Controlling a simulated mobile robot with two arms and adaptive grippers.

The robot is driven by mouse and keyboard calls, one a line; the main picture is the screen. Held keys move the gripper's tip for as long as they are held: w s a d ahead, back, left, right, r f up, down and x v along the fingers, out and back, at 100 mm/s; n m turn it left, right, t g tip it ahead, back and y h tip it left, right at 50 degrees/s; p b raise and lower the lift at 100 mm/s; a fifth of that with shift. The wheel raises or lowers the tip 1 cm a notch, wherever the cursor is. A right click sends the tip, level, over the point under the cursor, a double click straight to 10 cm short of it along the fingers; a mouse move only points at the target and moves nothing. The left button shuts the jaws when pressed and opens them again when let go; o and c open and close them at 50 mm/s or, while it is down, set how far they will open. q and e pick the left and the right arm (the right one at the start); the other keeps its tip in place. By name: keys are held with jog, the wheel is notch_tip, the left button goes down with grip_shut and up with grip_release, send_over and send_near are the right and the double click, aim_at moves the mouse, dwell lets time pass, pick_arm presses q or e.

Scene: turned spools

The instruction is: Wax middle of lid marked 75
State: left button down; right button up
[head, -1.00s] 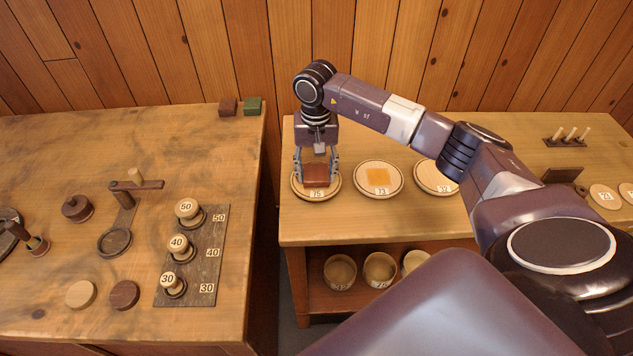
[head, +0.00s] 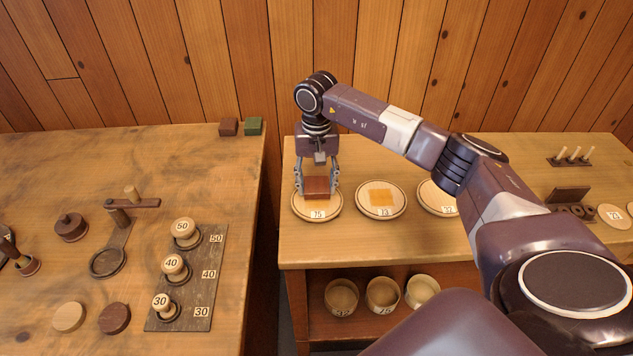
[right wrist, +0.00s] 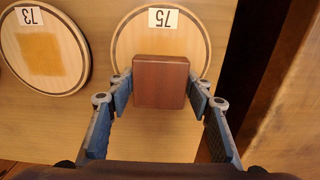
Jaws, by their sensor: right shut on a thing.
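The lid marked 75 (head: 334,208) is a pale round disc with a dark ring near its rim, lying on the right-hand bench. It also shows in the right wrist view (right wrist: 125,42). My right gripper (head: 318,188) is shut on a reddish-brown block (right wrist: 160,82), held over the lid's middle. The block hides that middle, and I cannot tell whether it touches the lid. The lid marked 73 (head: 381,198) lies to the right in the head view and has an amber square patch at its middle. My left gripper is not in view.
Another lid (head: 435,195) is partly behind my right arm. Several bowls (head: 341,297) stand on the shelf below. A brown block (head: 228,127) and a green block (head: 253,125) sit at the left bench's back edge. A gap separates the benches.

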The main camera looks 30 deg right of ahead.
aim_at(318, 212)
jog(key=shift+s+a+p, duration=0.2)
jog(key=shift+s+a, duration=0.35)
jog(key=shift+s, duration=0.3)
jog(key=shift+s+a+p, duration=0.2)
jog(key=shift+s+a, duration=0.3)
jog(key=shift+s, duration=0.35)
jog(key=shift+s+a+f, duration=0.15)
jog(key=shift+s+a, duration=0.15)
jog(key=shift+s, duration=0.2)
jog(key=shift+s+a+f, duration=0.1)
jog(key=shift+s+a, duration=0.2)
jog(key=shift+s, duration=0.2)
jog(key=shift+r, duration=0.1)
notch_tip(318, 212, up, 6)
jog(key=p, duration=0.3)
jog(key=shift+w+d, duration=0.1)
jog(key=shift+w, duration=0.05)
jog(key=shift+r+p, duration=0.1)
jog(key=shift+p, duration=0.2)
notch_tip(318, 212, up, 3)
jog(key=shift+f+p, duration=0.1)
jog(key=shift+p, duration=0.5)
